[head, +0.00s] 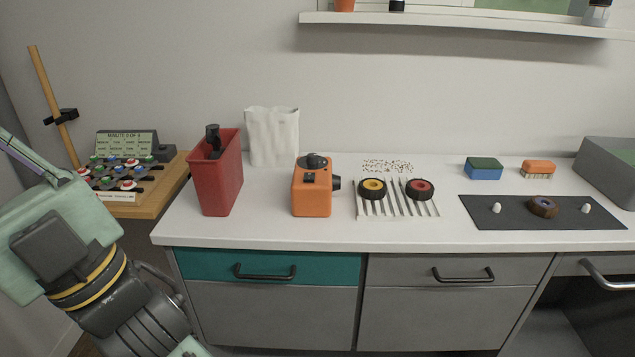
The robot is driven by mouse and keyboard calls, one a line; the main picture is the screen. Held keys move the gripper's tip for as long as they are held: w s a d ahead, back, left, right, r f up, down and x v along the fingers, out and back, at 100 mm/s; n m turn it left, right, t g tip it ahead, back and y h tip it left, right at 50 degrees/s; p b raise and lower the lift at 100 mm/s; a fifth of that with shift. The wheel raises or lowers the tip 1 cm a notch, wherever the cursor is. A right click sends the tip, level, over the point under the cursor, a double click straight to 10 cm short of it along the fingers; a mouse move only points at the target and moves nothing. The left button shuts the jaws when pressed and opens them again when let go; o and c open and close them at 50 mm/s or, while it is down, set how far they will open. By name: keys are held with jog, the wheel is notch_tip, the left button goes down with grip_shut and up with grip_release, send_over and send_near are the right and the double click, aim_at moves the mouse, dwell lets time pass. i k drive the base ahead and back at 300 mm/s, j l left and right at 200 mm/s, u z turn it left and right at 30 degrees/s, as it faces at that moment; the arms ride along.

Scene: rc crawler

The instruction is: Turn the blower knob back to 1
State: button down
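The orange blower (312,199) stands upright on the white counter, left of the middle. A round black part, apparently the knob (314,161), sits on its top. A small dark block is on the front edge below it, and a black nozzle (336,183) points right. The knob's setting and any numbers are too small to read. My arm comes in at the lower left, in front of the counter and well apart from the blower. My gripper itself is outside the picture.
A red bin (216,180) with a dark handled thing inside stands left of the blower, a white bag (272,137) behind. A rack (396,205) with two wheels (372,188) is close on the right. Further right lies a dark mat (520,220). The counter before the blower is clear.

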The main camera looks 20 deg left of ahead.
aim_at(312, 157)
jog(key=i+j, duration=0.15)
jog(key=i, duration=0.25)
jog(key=i+j, duration=0.2)
jog(key=i, duration=0.2)
jog(key=i+j, duration=0.15)
jog(key=i, duration=0.3)
